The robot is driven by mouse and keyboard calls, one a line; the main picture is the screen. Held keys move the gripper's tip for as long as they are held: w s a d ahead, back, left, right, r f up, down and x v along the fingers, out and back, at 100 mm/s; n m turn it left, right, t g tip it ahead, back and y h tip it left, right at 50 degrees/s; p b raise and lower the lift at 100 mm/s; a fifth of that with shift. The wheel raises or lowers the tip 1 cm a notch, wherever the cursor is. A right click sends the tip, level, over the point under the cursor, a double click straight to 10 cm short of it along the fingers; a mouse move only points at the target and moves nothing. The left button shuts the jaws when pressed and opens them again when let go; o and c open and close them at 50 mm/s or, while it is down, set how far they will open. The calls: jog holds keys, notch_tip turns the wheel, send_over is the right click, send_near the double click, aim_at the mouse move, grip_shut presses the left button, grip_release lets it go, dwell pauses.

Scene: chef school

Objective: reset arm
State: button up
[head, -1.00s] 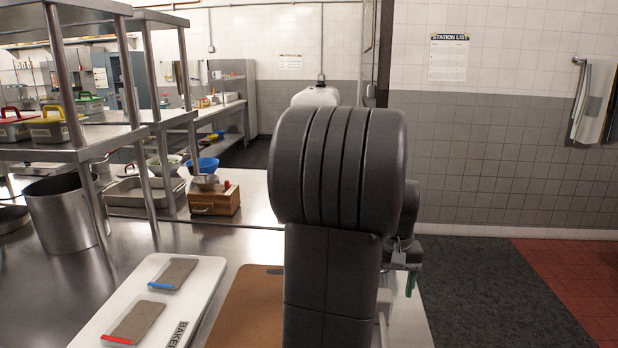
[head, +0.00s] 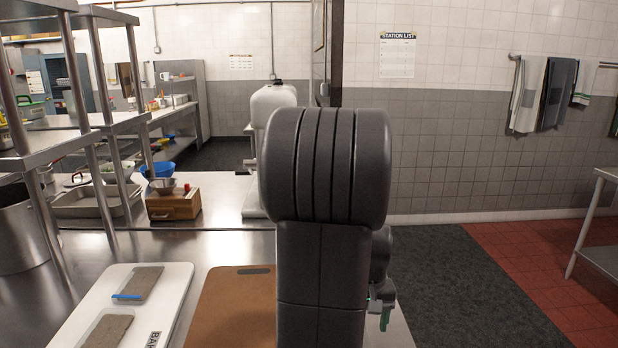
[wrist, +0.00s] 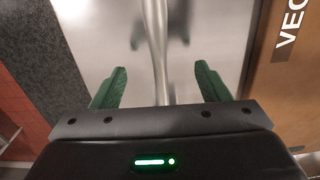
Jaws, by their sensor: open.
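A small green part of my gripper (head: 386,315) shows low at the arm's right side there.
A white board (head: 172,300) with two grey slabs and a brown board (head: 235,310) lie on the steel counter left of my arm. A wooden box (head: 173,204) and metal shelving (head: 95,140) stand farther left. Dark floor (head: 450,270) to the right is clear; a metal table (head: 603,225) stands at far right.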

jog(key=shift+w+f, duration=0.1)
jog(key=shift+f, duration=0.35)
jog(key=shift+s+r, duration=0.2)
jog(key=shift+r, duration=2.2)
jog(key=shift+a, duration=0.1)
